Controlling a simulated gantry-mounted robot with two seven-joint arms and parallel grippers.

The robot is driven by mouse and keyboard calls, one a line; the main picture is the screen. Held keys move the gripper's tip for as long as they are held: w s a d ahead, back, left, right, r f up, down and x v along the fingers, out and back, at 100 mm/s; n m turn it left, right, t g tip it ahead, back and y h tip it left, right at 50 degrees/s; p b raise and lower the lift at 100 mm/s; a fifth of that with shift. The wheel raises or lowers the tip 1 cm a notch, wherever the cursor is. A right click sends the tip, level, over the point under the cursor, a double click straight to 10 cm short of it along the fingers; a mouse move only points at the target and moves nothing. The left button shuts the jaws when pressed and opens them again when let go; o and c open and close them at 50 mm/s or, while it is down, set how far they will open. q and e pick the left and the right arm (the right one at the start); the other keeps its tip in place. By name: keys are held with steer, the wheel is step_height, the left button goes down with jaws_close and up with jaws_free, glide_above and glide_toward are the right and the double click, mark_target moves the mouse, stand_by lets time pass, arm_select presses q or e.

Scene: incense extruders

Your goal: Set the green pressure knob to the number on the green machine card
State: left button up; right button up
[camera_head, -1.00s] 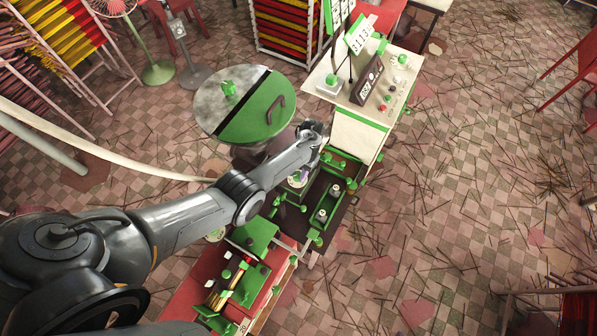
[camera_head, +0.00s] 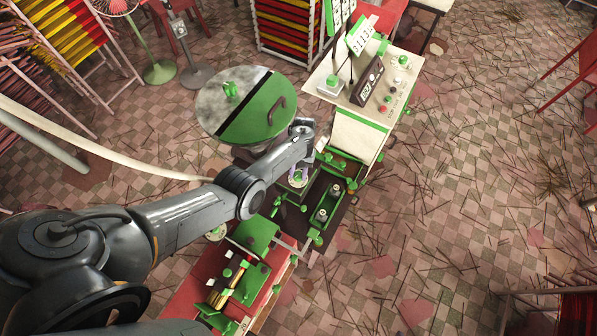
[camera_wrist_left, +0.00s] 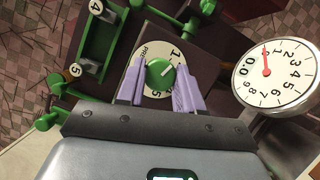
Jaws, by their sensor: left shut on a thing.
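The green pressure knob (camera_wrist_left: 159,73) sits on a round white dial (camera_wrist_left: 151,47) in the left wrist view. A pale mark on the knob points up and right, roughly toward the 1. My left gripper (camera_wrist_left: 160,88) has its purple fingers closed on both sides of the knob; it also shows in the head view (camera_head: 299,178). A white card with dark digits (camera_head: 360,37) stands at the back of the green machine, digits too small to read surely. My right gripper is out of view.
A green-and-grey round lid (camera_head: 262,118) lies beyond my arm. A control panel (camera_head: 392,82) with buttons stands behind. Floor at right is littered with sticks.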

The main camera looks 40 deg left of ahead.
arm_select(q)
steer(key=o, duration=1)
steer(key=shift+o, duration=0.2)
